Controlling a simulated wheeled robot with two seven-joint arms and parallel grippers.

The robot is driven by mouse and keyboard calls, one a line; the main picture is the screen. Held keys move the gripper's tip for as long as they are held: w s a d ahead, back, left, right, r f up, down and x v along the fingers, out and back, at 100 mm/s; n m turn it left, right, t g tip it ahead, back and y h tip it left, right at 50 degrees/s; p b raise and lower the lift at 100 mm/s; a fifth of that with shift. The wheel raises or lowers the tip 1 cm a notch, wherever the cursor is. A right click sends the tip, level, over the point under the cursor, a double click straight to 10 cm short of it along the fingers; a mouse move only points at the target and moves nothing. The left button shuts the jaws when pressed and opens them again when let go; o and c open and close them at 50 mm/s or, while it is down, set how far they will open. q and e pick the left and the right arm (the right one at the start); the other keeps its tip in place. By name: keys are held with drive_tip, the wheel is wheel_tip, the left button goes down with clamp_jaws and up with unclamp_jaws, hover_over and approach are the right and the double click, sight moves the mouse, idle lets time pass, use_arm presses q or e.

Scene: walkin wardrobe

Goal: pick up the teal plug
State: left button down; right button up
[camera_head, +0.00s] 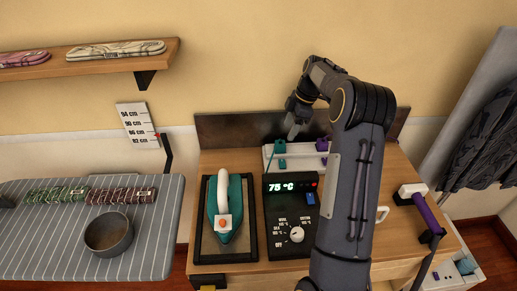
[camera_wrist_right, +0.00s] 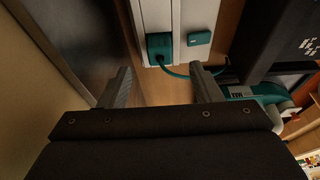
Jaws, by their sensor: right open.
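The teal plug (camera_head: 280,146) sits in the white power strip (camera_head: 299,163) at the back of the wooden worktop, with a teal cord running from it. In the right wrist view the plug (camera_wrist_right: 158,44) is a blocky teal piece beside a smaller teal switch (camera_wrist_right: 199,37). My right gripper (camera_head: 293,133) is at the strip's back edge, close to the plug in the head view. In its wrist view the two fingers (camera_wrist_right: 161,86) are apart with nothing between them; the plug lies beyond the tips. My left gripper is out of view.
A teal iron (camera_head: 237,212) rests on a stand in front of the strip, next to a black control box (camera_head: 289,240) reading 75 °C. A purple plug (camera_head: 322,144) is on the same strip. A dark back panel (camera_head: 236,129) rises behind the worktop.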

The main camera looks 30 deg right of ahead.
sight(281, 142)
drive_tip(key=p+x, duration=0.2)
drive_tip(key=x, duration=0.4)
drive_tip(key=shift+w+a+f, duration=0.15)
drive_tip(key=shift+w+a, duration=0.05)
drive_tip(key=shift+a, duration=0.1)
drive_tip(key=shift+f, duration=0.45)
drive_tip(key=c, duration=1.1)
drive_tip(key=shift+r, duration=0.1)
